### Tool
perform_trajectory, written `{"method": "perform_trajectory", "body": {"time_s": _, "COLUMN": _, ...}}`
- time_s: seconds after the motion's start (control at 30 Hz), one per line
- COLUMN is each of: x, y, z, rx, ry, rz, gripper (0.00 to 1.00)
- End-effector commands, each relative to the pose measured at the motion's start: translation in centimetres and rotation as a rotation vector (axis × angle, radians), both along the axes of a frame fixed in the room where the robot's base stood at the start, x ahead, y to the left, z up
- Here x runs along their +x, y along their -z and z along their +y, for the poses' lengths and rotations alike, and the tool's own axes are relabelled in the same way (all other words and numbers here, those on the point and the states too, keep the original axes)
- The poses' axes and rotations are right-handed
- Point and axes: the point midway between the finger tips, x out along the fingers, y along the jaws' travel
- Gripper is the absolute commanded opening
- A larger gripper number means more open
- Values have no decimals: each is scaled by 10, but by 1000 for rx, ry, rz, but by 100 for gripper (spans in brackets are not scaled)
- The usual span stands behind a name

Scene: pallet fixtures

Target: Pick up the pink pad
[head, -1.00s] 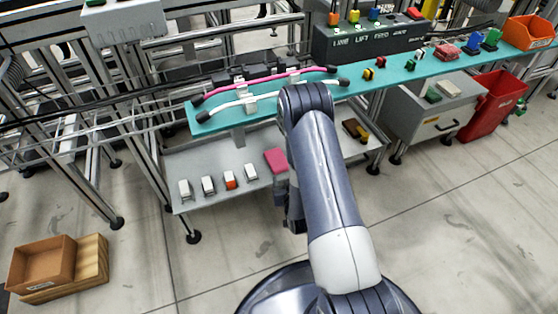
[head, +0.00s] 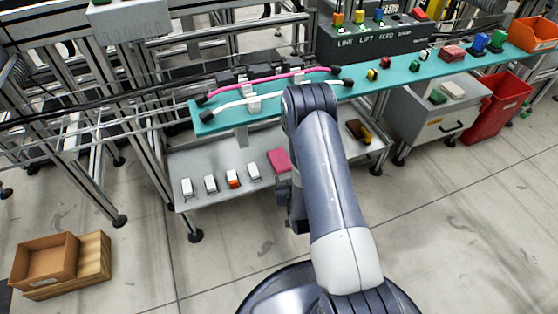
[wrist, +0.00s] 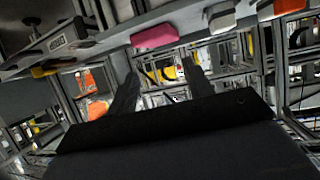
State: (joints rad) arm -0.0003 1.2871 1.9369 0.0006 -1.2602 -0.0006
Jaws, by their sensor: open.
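The pink pad (head: 279,160) lies flat on the grey lower shelf (head: 215,160), close to its front edge, just left of my arm. In the wrist view the pad (wrist: 155,36) shows at top centre, beyond my fingertips and apart from them. My gripper (wrist: 160,68) is open and empty, with its two fingers spread below the pad in that picture. In the head view my gripper (head: 297,208) is partly hidden by my own arm and hangs in front of the shelf edge, near the pad.
Several white blocks stand left of the pad, one with an orange part (head: 233,179). A dark and yellow item (head: 358,131) lies at the shelf's right. The teal upper shelf (head: 395,75) overhangs behind.

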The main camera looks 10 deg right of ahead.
Motion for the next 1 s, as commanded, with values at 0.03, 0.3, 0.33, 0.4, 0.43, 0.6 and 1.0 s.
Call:
{"method": "perform_trajectory", "body": {"time_s": 0.03, "x": 0, "y": 0, "z": 0, "rx": 0, "ry": 0, "rz": 0, "gripper": 49}}
{"method": "perform_trajectory", "body": {"time_s": 0.3, "x": 6, "y": 0, "z": -6, "rx": 4, "ry": -31, "rz": -1, "gripper": 63}}
{"method": "perform_trajectory", "body": {"time_s": 0.33, "x": 8, "y": 0, "z": -8, "rx": 4, "ry": -45, "rz": -1, "gripper": 66}}
{"method": "perform_trajectory", "body": {"time_s": 0.4, "x": 13, "y": 1, "z": -14, "rx": 5, "ry": -83, "rz": -2, "gripper": 72}}
{"method": "perform_trajectory", "body": {"time_s": 0.43, "x": 14, "y": 2, "z": -16, "rx": 6, "ry": -99, "rz": -1, "gripper": 74}}
{"method": "perform_trajectory", "body": {"time_s": 0.6, "x": 20, "y": 5, "z": -23, "rx": 2, "ry": -168, "rz": -2, "gripper": 88}}
{"method": "perform_trajectory", "body": {"time_s": 1.0, "x": 67, "y": 28, "z": -15, "rx": 0, "ry": -183, "rz": -2, "gripper": 89}}
